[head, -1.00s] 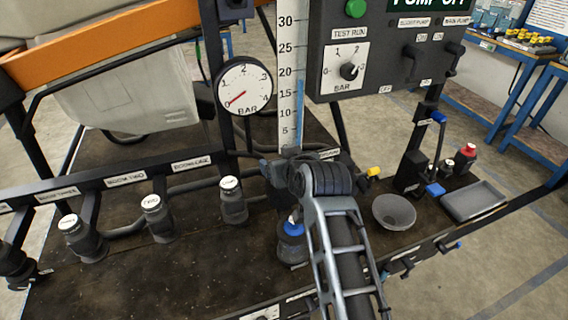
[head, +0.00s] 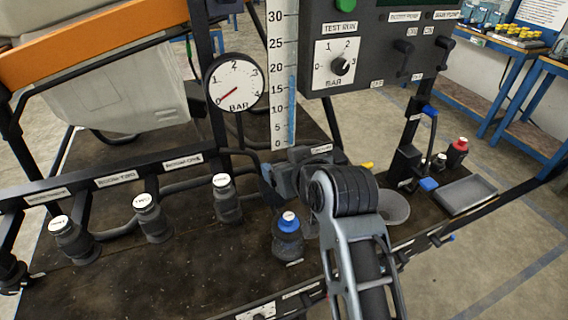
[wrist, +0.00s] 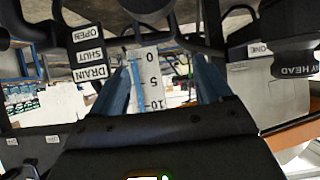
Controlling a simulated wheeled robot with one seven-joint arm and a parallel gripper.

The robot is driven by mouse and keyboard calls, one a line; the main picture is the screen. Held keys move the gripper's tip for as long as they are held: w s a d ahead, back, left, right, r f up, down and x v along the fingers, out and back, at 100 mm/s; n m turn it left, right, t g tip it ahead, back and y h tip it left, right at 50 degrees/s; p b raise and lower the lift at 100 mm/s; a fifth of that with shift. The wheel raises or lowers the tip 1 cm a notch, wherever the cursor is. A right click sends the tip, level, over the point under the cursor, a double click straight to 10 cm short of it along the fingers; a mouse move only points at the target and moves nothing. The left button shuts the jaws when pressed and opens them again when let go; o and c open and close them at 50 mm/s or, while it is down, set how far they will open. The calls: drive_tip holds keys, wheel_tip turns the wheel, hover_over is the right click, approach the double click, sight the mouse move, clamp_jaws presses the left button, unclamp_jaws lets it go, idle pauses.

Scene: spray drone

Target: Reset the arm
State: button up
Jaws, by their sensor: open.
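My gripper (head: 274,178) is at the rig's middle, in front of the foot of the white scale (head: 282,80), and part of it is hidden behind my arm. In the wrist view my gripper (wrist: 165,78) has two blue fingers spread apart with nothing held between them. The scale (wrist: 150,80) shows upside down beyond that gap. I cannot tell whether the fingers touch anything.
A blue-capped bottle (head: 288,240) stands just below my gripper. Several dark nozzle bodies (head: 227,202) line the left. A grey bowl (head: 395,207) is partly behind my arm, with a grey tray (head: 465,195) to its right. The control box (head: 385,50) is above.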

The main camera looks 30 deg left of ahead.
drive_tip(key=shift+d, duration=0.1)
idle(0.4)
drive_tip(key=s+d+f+m+t+h, duration=0.1)
drive_tip(key=s+d+f+m, duration=0.1)
drive_tip(key=s+d+f, duration=0.35)
drive_tip(key=s+d+f+m+t+h, duration=0.1)
drive_tip(key=s+d+f, duration=0.15)
drive_tip(key=d, duration=0.65)
drive_tip(key=s+d+f+m+t+h, duration=0.1)
drive_tip(key=s+d+f+m+t, duration=0.1)
drive_tip(key=s+d+f, duration=0.45)
drive_tip(key=s+d+r+m+t+h, duration=0.1)
drive_tip(key=s+d+r+m+h, duration=0.15)
drive_tip(key=s+d, duration=0.9)
drive_tip(key=s+d+r+m+t+h, duration=0.1)
drive_tip(key=s+d+r+h, duration=0.1)
drive_tip(key=s+d+r, duration=0.3)
drive_tip(key=s+d+r+m+t+h, duration=0.1)
drive_tip(key=s+d+r, duration=0.3)
drive_tip(key=s+r, duration=0.3)
drive_tip(key=s, duration=0.3)
drive_tip(key=shift+d+h, duration=0.35)
